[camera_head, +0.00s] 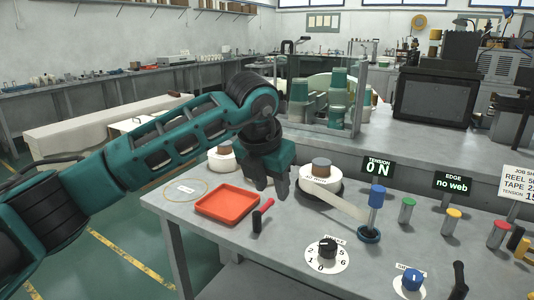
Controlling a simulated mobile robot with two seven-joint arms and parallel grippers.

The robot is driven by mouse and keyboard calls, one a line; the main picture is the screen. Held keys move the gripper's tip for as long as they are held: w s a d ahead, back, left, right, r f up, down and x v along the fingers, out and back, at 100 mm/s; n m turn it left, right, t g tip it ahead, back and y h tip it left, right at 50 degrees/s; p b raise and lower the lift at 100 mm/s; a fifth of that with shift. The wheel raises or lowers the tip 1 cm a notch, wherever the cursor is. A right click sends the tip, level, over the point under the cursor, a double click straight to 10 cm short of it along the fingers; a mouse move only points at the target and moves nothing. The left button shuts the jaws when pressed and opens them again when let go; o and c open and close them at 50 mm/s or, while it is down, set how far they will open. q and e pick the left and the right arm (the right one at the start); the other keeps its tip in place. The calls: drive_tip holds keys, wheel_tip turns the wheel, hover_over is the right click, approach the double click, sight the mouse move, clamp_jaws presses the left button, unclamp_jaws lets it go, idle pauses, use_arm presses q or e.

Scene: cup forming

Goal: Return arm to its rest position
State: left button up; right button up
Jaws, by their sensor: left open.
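My left arm comes in from the left edge and reaches over the grey workbench (205,240). My left gripper (270,192) points down above the bench, between the red tray (226,204) and a white tape reel (321,178). Its fingers look empty and it appears clear of the bench top. My right gripper is not in view.
White tape runs from the reel to a blue-topped post (375,200). Knobs, including a black dial (327,248), and coloured buttons fill the right side. Green cups (337,95) stand behind.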

use_arm(q)
drive_tip(key=s+d+f+g+h+p, duration=0.25)
drive_tip(key=s+d+g+h, duration=0.35)
drive_tip(key=s+d+h, duration=0.7)
drive_tip(key=w+a+r+n+t+h+p, duration=0.15)
drive_tip(key=a+n+t+h, duration=0.5)
drive_tip(key=n, duration=0.75)
drive_tip(key=w+a+f+n+t+y+p, duration=0.1)
drive_tip(key=a+f+n+t+y, duration=1.1)
drive_tip(key=n, duration=0.6)
drive_tip(key=s+a+f+n+g+y+p, duration=0.1)
drive_tip(key=s+a+f+n+g+y, duration=0.4)
drive_tip(key=s+a+f, duration=0.6)
drive_tip(key=s+f+n+y, duration=0.2)
drive_tip(key=s+f, duration=0.1)
drive_tip(key=f, duration=0.1)
drive_tip(key=shift+f+n+g, duration=0.2)
drive_tip(key=shift+n+g, duration=0.15)
drive_tip(key=shift+n, duration=0.05)
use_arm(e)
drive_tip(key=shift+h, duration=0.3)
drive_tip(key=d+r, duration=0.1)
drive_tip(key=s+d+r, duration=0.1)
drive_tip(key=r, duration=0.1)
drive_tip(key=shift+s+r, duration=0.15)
